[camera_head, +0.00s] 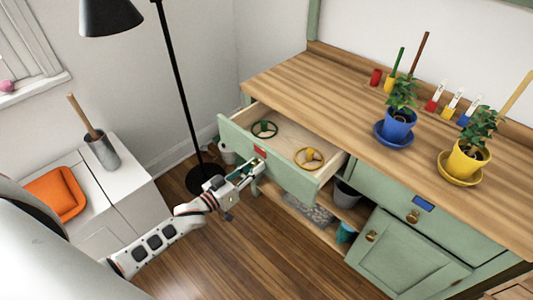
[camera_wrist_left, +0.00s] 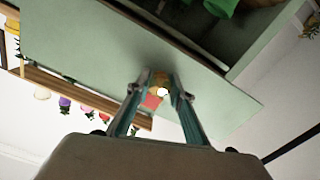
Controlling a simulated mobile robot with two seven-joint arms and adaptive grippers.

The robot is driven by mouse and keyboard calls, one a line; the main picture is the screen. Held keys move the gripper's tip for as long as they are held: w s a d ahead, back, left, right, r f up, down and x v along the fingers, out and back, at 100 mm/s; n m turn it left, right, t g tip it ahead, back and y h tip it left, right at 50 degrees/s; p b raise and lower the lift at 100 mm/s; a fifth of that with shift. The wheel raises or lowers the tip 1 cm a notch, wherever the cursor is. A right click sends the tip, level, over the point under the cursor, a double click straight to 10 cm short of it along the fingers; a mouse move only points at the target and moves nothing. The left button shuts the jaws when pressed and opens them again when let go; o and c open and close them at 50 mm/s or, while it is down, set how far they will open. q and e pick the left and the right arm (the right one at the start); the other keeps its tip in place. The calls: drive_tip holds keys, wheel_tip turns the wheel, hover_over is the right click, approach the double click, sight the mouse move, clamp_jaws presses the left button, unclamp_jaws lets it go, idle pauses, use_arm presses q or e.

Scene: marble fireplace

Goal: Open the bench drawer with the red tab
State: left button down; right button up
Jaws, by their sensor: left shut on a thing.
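The pale green bench drawer (camera_head: 292,180) with the red tab (camera_head: 260,150) stands pulled out from the wooden-topped bench. A green ring (camera_head: 264,129) and a yellow ring (camera_head: 309,156) lie inside it. My left gripper (camera_head: 260,166) is at the drawer front, just below the tab. In the left wrist view the fingers (camera_wrist_left: 162,82) are shut on the brass knob (camera_wrist_left: 158,78), with the red tab (camera_wrist_left: 152,101) close by and the green drawer front (camera_wrist_left: 85,50) behind. The knob is hidden in the head view. My right gripper is not in view.
A second drawer with a blue tab (camera_head: 424,204) is closed. Blue (camera_head: 398,126) and yellow (camera_head: 466,160) plant pots stand on the bench top (camera_head: 310,97). A black floor lamp (camera_head: 177,75) stands left of the drawer. A white cabinet (camera_head: 128,168) is at left. Wooden floor in front is clear.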

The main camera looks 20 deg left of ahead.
use_arm(q)
drive_tip(key=p+v, duration=0.2)
drive_tip(key=v, duration=0.9)
drive_tip(key=shift+p, duration=0.4)
drive_tip(key=c, duration=1.8)
unclamp_jaws()
drive_tip(key=shift+o, duration=0.2)
drive_tip(key=v, duration=1.2)
drive_tip(key=shift+d+r, duration=0.1)
